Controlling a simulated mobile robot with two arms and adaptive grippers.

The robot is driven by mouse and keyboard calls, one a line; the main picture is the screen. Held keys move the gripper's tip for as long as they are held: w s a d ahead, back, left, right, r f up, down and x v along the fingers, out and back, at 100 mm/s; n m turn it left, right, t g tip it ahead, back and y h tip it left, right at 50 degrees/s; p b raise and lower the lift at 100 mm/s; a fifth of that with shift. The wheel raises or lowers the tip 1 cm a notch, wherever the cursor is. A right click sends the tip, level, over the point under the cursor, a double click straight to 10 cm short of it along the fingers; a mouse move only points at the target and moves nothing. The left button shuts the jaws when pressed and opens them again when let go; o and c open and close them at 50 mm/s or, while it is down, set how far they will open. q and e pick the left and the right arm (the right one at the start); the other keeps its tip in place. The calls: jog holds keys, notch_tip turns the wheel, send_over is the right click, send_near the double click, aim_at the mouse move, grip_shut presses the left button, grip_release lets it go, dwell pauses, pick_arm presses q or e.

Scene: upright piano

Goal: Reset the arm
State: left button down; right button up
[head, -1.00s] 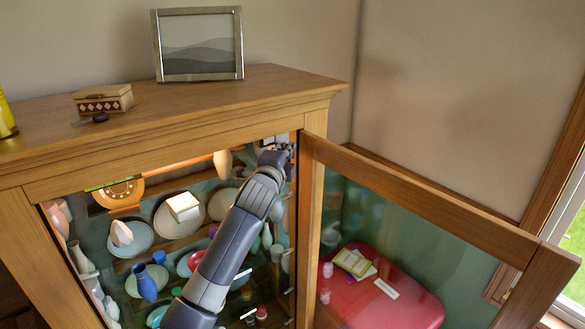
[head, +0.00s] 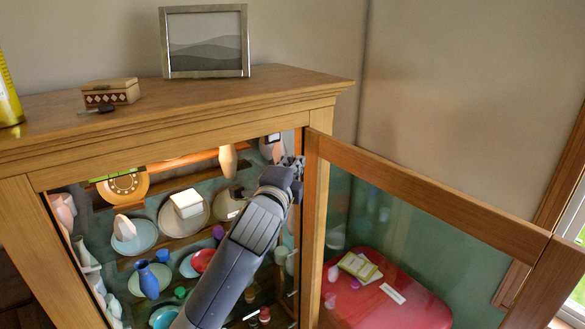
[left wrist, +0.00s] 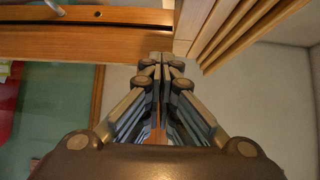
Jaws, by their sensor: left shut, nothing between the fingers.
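My left arm reaches up in front of the wooden display cabinet (head: 170,118) in the head view. My left gripper (head: 293,162) is at the cabinet's upper right opening, close to the hinge side of the open glass door (head: 425,195). In the left wrist view the fingers of my left gripper (left wrist: 160,60) are together with nothing between them. The fingertips there are close to a wooden frame edge (left wrist: 110,42); I cannot tell whether they touch it. My right gripper does not show.
The cabinet holds plates, a blue vase (head: 148,280) and a white box (head: 187,203). On its top are a picture frame (head: 206,42), a small decorated box (head: 111,92) and a yellow can (head: 8,95). A red case (head: 385,300) shows behind the door glass.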

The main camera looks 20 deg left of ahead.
pick_arm(q)
jog(key=shift+s+d+r, duration=0.1)
jog(key=shift+s+d, duration=0.05)
jog(key=shift+s, duration=0.05)
